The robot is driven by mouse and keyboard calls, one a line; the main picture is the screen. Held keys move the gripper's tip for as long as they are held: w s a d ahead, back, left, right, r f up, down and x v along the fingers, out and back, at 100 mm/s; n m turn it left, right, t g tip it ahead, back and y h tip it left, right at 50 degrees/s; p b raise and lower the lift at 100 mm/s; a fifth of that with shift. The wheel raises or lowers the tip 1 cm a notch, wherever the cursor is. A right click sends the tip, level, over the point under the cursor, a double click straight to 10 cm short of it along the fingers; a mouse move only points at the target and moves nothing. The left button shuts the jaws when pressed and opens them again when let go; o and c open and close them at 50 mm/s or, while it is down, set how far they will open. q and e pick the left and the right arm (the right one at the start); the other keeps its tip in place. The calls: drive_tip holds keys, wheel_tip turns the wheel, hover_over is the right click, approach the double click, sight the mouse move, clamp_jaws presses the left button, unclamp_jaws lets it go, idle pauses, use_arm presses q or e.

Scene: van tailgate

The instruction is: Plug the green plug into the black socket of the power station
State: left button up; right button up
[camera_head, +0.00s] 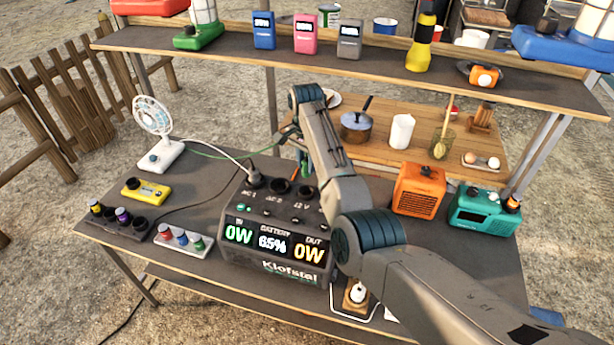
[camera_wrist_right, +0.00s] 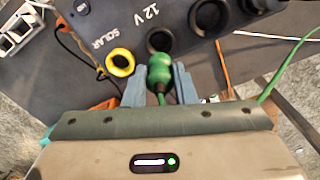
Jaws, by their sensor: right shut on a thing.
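The power station (camera_head: 275,243) stands on the dark table, its sockets on top and its display reading 0W, 65%, 0W. My right gripper (camera_wrist_right: 159,80) is shut on the green plug (camera_wrist_right: 160,75), over the power station. In the right wrist view the plug's far end overlaps the near edge of the black socket (camera_wrist_right: 160,39) beside the "12 V" label; I cannot tell whether it touches or enters. A yellow-ringed socket (camera_wrist_right: 120,63) by "SOLAR" is left of it. My left gripper is not in view.
A fan (camera_head: 155,130) stands at the left; a green cable runs from near it toward my gripper. A dark plug (camera_head: 256,178) sits in the AC 1 socket. An orange box (camera_head: 419,190) and a teal radio (camera_head: 484,210) stand at the right. A shelf (camera_head: 230,48) runs behind.

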sight(306, 173)
drive_tip(key=shift+f+b, duration=0.6)
drive_tip(key=shift+f, duration=1.55)
drive_tip(key=shift+s+p, duration=0.1)
drive_tip(key=shift+p, duration=0.35)
drive_tip(key=shift+f, duration=0.4)
drive_tip(key=shift+f+b, duration=0.6)
drive_tip(key=shift+f, duration=0.55)
drive_tip(key=o, duration=1)
drive_tip(key=shift+o, duration=0.2)
